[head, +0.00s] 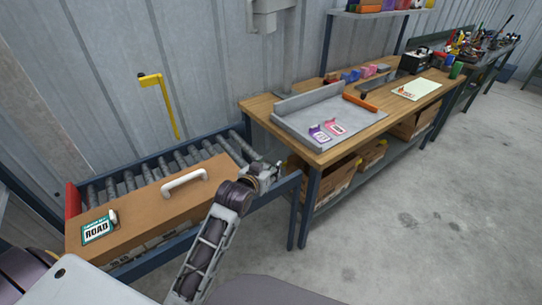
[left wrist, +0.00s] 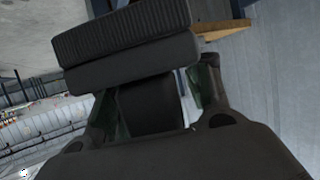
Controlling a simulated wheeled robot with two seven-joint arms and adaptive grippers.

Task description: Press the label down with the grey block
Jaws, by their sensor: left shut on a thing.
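The label (head: 98,230), white and teal with the word ROAD, lies on the top of a brown cardboard box (head: 150,208), near its left end. A small white piece is at the label's upper right corner. My left gripper (head: 264,172) is beyond the box's right end, well away from the label. In the left wrist view it is shut on the dark grey block (left wrist: 125,35), which has a ribbed face and spans across the fingers. The block is too small to make out clearly in the head view. My right gripper is not in view.
The box, with a white handle (head: 185,183), rests on a roller conveyor (head: 228,150) along the wall. A yellow bracket (head: 157,92) is on the wall behind. A wooden workbench (head: 318,152) stands right, bearing a grey tray (head: 348,122) with small tags. The floor at right is clear.

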